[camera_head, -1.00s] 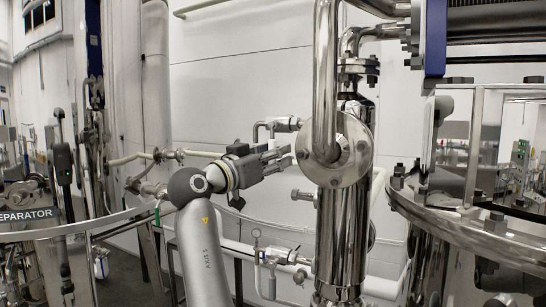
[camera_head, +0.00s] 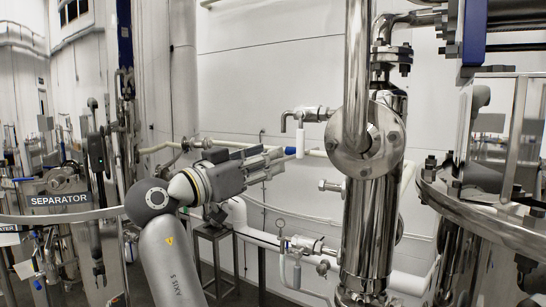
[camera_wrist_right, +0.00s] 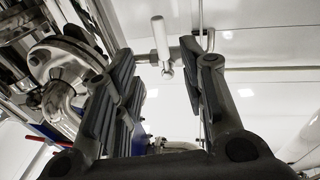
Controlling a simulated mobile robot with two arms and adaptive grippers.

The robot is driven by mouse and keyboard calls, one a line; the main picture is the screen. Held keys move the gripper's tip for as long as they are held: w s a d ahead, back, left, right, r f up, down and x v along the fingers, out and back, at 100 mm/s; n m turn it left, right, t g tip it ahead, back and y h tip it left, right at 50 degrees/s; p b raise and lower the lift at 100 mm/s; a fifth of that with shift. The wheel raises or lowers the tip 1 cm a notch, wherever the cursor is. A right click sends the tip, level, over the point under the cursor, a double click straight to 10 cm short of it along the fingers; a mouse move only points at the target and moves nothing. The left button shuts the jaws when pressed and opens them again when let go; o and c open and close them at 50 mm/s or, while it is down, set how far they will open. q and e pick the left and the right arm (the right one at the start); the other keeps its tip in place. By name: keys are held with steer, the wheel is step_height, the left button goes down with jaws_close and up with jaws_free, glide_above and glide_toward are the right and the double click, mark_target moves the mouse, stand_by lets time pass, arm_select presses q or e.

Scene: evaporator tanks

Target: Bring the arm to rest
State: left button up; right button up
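My right arm (camera_head: 172,262) comes up from the bottom of the head view, grey with a dark round joint. My right gripper (camera_head: 272,163) points right, towards the steel column, with a gap between them. In the right wrist view the gripper's fingers (camera_wrist_right: 160,75) stand wide apart with nothing held between them. A small valve with a pale handle (camera_wrist_right: 160,42) shows beyond the gap, apart from the fingers. In the head view the valve (camera_head: 308,114) sits above and right of the fingertips, its handle hanging down. My left gripper is not in view.
A shiny steel column (camera_head: 370,220) with a flange stands right of the gripper. A SEPARATOR sign (camera_head: 60,200) and piping are at the left. A gauge and valve (camera_head: 297,243) sit below the gripper. White wall lies behind.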

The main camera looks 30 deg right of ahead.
stand_by(0.5)
